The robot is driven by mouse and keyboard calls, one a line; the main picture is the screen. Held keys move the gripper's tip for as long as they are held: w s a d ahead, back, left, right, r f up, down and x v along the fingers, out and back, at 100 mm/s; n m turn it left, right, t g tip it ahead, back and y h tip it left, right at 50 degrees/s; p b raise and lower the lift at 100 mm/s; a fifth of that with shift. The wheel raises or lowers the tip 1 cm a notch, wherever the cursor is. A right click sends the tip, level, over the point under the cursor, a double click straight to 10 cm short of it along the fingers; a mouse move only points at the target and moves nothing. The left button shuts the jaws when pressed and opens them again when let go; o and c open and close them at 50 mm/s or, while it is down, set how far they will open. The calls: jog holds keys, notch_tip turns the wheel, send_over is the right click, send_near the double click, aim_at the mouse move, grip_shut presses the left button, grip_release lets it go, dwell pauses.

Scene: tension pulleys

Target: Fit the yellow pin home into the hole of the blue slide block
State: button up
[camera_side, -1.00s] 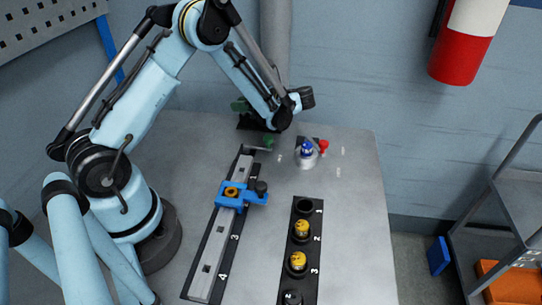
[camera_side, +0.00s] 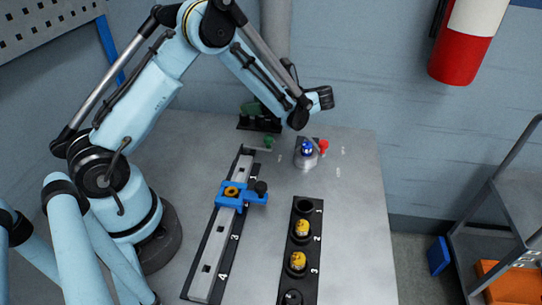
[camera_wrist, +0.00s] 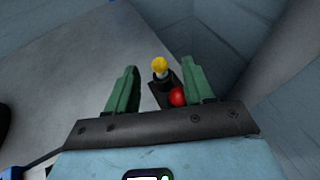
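The blue slide block (camera_side: 254,198) sits on the numbered rail (camera_side: 208,268) in the side view. A yellow-orange ring with a dark centre (camera_side: 231,191) and a black knob (camera_side: 261,187) are on it. In the wrist view a yellow-topped pin (camera_wrist: 159,64) stands on a dark base (camera_wrist: 157,90) beside a red ball (camera_wrist: 178,97). My gripper (camera_wrist: 161,68) has its green fingers apart, with the pin visible between them and no contact seen. In the side view my gripper is far from the slide block, near the back of the table; its fingertips are hidden there.
A blue-topped grey piece (camera_side: 307,151) and a red knob (camera_side: 323,145) stand near the table's back right. A black numbered rack (camera_side: 301,246) holds yellow-topped pieces (camera_side: 298,261). A green fixture (camera_side: 258,110) stands at the back. Bare table lies between rail and rack.

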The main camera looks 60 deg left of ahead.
jog(key=v, duration=0.2)
jog(key=shift+d+r, duration=0.1)
jog(key=shift+d, duration=0.2)
jog(key=s+d+r+n+t+h, duration=0.7)
jog(key=s+d+n+t+h, duration=0.2)
jog(key=d+n+t+h, duration=0.2)
jog(key=shift+d+r+n+h, duration=0.2)
jog(key=shift+d+n+h, duration=0.3)
jog(key=shift+d, duration=0.7)
jog(key=shift+s+d+n+t+h, duration=0.3)
jog(key=shift+s+d+n+t, duration=0.1)
jog(key=shift+d+n+t, duration=0.35)
jog(key=shift+a, duration=0.1)
